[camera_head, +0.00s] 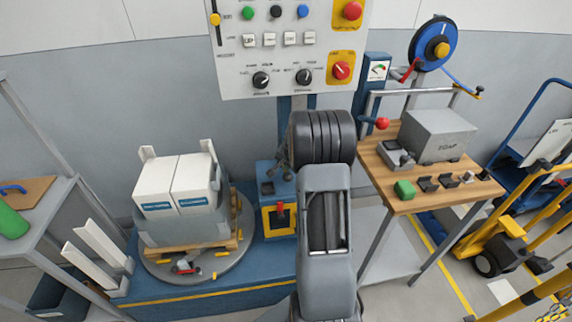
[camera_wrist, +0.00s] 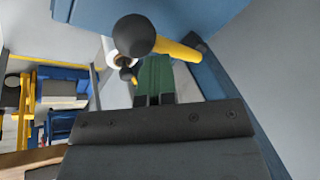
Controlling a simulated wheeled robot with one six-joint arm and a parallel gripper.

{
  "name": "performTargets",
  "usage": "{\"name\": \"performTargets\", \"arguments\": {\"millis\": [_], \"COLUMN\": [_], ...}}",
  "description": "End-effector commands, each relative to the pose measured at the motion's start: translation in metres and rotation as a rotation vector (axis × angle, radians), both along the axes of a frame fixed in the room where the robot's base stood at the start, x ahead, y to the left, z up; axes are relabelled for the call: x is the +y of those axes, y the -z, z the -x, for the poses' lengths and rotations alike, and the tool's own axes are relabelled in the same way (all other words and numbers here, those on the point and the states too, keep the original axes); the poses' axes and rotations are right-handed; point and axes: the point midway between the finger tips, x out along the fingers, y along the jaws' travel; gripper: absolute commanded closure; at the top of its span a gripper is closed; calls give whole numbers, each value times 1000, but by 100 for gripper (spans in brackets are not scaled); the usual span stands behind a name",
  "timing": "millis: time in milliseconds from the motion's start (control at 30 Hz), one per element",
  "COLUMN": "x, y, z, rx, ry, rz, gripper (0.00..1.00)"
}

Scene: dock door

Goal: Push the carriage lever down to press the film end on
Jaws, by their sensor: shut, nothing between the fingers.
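In the wrist view a black ball knob (camera_wrist: 133,36), which looks like the end of the carriage lever, is just ahead of my gripper (camera_wrist: 153,99). My gripper is shut and empty, with its two short dark fingertips together at the edge of the dark palm. The knob appears apart from the fingertips, but the exact gap is unclear. A yellow bar (camera_wrist: 183,51) and a dark green surface (camera_wrist: 156,74) show behind the knob. In the head view my own arm hides the gripper, the lever and most of the carriage. I cannot make out the film end.
White boxes (camera_head: 178,184) stand on a pallet (camera_head: 195,249) on the round turntable (camera_head: 162,270). A wooden bench (camera_head: 400,202) is at right, the control panel (camera_head: 285,50) above.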

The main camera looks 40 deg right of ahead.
Motion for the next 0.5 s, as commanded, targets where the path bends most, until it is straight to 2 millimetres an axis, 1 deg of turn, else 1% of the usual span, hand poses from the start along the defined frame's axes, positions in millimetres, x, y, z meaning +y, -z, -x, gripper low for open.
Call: {"name": "performTargets", "arguments": {"millis": [233,500], "x": [0,-2], "y": [0,-12], "z": [0,-4], "rx": [3,1], "ry": [0,0], "rz": [-2,0], "gripper": [100,100]}}
